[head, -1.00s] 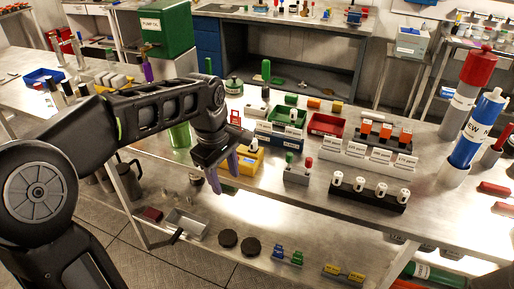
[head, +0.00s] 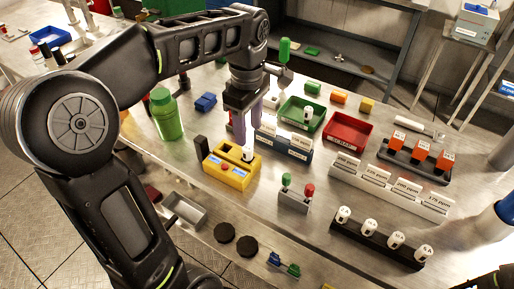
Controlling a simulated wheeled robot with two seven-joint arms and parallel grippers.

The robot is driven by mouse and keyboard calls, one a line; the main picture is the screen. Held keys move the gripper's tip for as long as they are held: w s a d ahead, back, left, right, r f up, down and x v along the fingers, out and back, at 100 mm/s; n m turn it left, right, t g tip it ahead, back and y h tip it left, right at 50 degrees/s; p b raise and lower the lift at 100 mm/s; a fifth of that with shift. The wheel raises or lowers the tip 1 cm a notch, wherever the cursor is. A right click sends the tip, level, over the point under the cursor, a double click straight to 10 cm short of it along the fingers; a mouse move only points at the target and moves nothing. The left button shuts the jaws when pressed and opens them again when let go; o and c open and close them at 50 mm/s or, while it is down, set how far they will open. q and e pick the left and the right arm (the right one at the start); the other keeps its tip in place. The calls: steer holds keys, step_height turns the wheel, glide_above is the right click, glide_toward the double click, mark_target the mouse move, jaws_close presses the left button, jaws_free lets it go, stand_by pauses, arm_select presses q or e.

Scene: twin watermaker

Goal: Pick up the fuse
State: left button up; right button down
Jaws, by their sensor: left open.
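Several white, fuse-like cylinders stand in a row in a black rack (head: 380,243) at the lower right; the nearest-left one (head: 343,214) is upright. Another white cylinder (head: 309,114) is in the green tray (head: 290,124). A further small white cylinder (head: 248,153) stands in the yellow device (head: 232,177). I cannot tell which of these is the task's fuse. My left gripper (head: 245,132) is open, its purple fingers pointing down just above and behind the yellow device. I see nothing between the fingers. My right gripper is not in view.
A red tray (head: 345,146) marked as scrap lies right of the green one. Labelled white blocks (head: 387,190) and a block with green and red knobs (head: 294,200) stand in front. A green bottle (head: 166,114) stands left. Bare tabletop lies around the knob block.

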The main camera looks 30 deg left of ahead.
mark_target(247, 148)
arm_select(q)
steer(key=shift+s, duration=0.2)
steer(key=shift+f, duration=1.3)
steer(key=shift+a+f+p, duration=0.1)
steer(key=shift+f+p, duration=0.25)
steer(key=shift+f, duration=2.25)
steer(key=shift+s, duration=0.1)
steer(key=shift+c, duration=0.2)
jaws_close()
